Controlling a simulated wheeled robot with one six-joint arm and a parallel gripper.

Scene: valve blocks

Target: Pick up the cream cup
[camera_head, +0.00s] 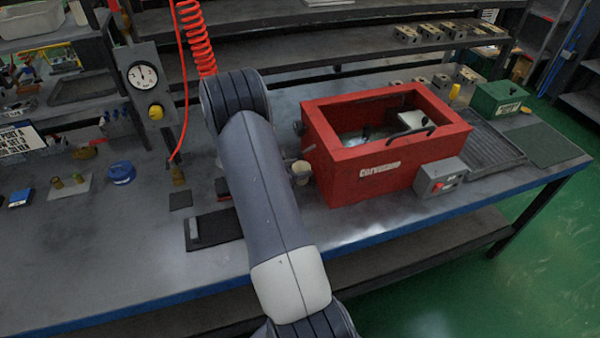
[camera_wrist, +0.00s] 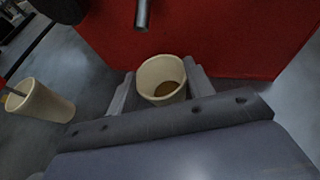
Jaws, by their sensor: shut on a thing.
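A cream cup (camera_wrist: 162,93) stands between the two fingers of my gripper (camera_wrist: 161,79) in the wrist view, with a brownish inside. The fingers are shut on it, one on each side. In the head view the cream cup (camera_head: 301,174) shows just right of my arm, close to the left end of the red box. My arm hides most of the gripper there. A second cream container (camera_wrist: 42,101) with a dark rod in it stands at the left of the wrist view, apart from my gripper.
The red box (camera_head: 375,178) stands directly behind the held cup, and a grey round bar (camera_wrist: 142,14) sticks out above it. A grey control box (camera_head: 440,178) sits at its front. A dial gauge (camera_head: 143,77) stands at the left. The bench front is mostly clear.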

